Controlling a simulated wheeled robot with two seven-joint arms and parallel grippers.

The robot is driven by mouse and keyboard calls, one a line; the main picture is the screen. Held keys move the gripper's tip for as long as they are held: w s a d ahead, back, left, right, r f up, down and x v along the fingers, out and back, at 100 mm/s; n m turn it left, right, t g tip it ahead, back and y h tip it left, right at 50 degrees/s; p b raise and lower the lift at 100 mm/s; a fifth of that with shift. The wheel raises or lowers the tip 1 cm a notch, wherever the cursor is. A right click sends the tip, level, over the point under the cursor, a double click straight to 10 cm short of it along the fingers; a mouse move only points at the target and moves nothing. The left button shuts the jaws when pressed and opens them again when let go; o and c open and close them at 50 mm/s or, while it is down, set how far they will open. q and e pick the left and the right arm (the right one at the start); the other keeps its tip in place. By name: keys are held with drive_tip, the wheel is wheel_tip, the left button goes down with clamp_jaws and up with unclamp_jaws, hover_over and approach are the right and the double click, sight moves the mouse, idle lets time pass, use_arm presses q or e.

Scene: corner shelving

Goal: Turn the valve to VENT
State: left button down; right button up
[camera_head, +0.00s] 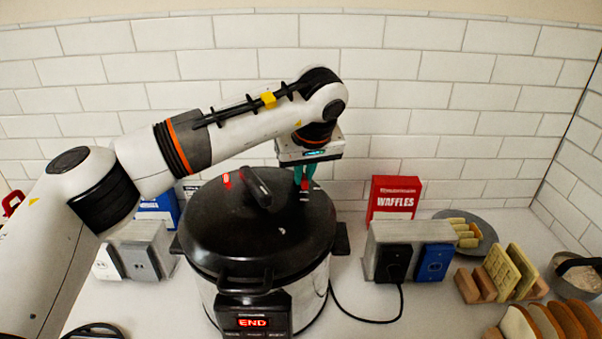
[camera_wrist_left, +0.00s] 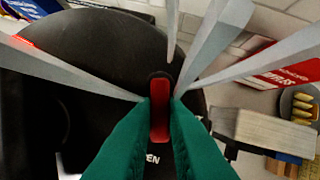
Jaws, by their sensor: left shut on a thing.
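A black pressure cooker (camera_head: 215,240) with a domed lid and a lid handle (camera_head: 256,188) stands on the counter. Its front display (camera_head: 252,322) reads END in red. My left gripper (camera_head: 304,184) reaches down to the back right of the lid. In the left wrist view its green fingers (camera_wrist_left: 160,125) are shut on the red valve (camera_wrist_left: 159,104), one on each side. Lettering ending in "EN" shows on the lid just below the valve; the other valve markings are hidden or too small to read. My right gripper is out of view.
A red waffles box (camera_head: 393,197) stands behind a grey outlet block (camera_head: 385,235) right of the cooker. A power cord (camera_head: 365,320) runs between block and cooker. A plate (camera_head: 485,235) and toast racks are further right. A blue box (camera_head: 160,207) stands left. White tiles close the back.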

use_arm(q)
drive_tip(key=n, duration=0.1)
drive_tip(key=d+n+y+p, duration=0.1)
drive_tip(key=n, duration=0.1)
drive_tip(key=shift+w+r+n, duration=0.15)
drive_tip(key=shift+n, duration=0.15)
drive_tip(key=shift+w+d+n+g+y+p, duration=0.2)
drive_tip(key=shift+n+g+y+p, duration=0.4)
drive_tip(key=shift+n, duration=0.6)
drive_tip(key=shift+w+n, duration=0.1)
drive_tip(key=shift+n, duration=0.3)
drive_tip(key=c, duration=1.4)
unclamp_jaws()
drive_tip(key=shift+c, duration=0.2)
